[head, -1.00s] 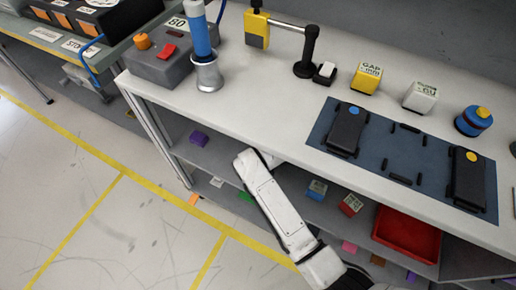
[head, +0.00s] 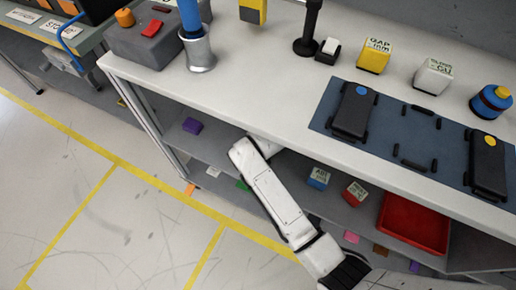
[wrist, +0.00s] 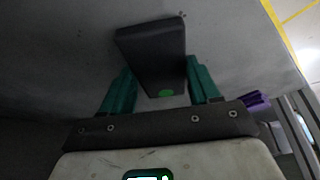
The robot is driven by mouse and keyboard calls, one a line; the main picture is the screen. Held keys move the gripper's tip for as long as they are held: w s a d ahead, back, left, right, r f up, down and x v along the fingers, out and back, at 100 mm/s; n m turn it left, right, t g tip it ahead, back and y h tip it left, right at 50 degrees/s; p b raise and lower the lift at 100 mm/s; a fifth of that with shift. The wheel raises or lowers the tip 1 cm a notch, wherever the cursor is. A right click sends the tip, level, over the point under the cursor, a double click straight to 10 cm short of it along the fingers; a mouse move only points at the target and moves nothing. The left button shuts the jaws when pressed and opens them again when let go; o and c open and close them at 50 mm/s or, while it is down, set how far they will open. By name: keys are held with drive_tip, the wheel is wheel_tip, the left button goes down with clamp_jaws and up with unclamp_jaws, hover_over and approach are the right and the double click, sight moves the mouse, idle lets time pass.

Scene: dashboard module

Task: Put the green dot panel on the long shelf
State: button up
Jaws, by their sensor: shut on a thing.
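The green dot panel (wrist: 150,50) is a dark, flat block with a green dot at its near end. In the wrist view it sits between the green fingers of my gripper (wrist: 162,68), which is shut on it. A grey surface lies beyond the panel; I cannot tell whether the two touch. In the head view my arm reaches under the white worktop, which hides the gripper and the panel. The long grey shelf (head: 222,152) runs below the worktop.
A purple block (head: 191,125) stands left on the shelf and shows in the wrist view (wrist: 256,100). A blue box (head: 318,178), a red box (head: 354,193) and a red tray (head: 415,225) stand to the right. Blue-dot (head: 354,112) and yellow-dot (head: 487,165) panels lie on the mat above.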

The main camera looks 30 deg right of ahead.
drive_tip(key=shift+f, duration=0.3)
drive_tip(key=o, duration=1)
drive_tip(key=shift+s+f, duration=0.1)
drive_tip(key=shift+o, duration=0.4)
drive_tip(key=shift+s, duration=0.1)
drive_tip(key=shift+d+f, duration=0.15)
drive_tip(key=shift+d, duration=0.1)
drive_tip(key=shift+r, duration=0.5)
drive_tip(key=p+v, duration=0.1)
drive_tip(key=v, duration=0.2)
drive_tip(key=shift+d, duration=0.1)
drive_tip(key=s, duration=0.4)
drive_tip(key=s+a+p, duration=0.1)
drive_tip(key=s, duration=0.2)
drive_tip(key=s+a, duration=0.1)
drive_tip(key=s, duration=0.3)
drive_tip(key=shift+s+a+r, duration=0.1)
drive_tip(key=shift+s+a, duration=0.15)
drive_tip(key=shift+s, duration=0.05)
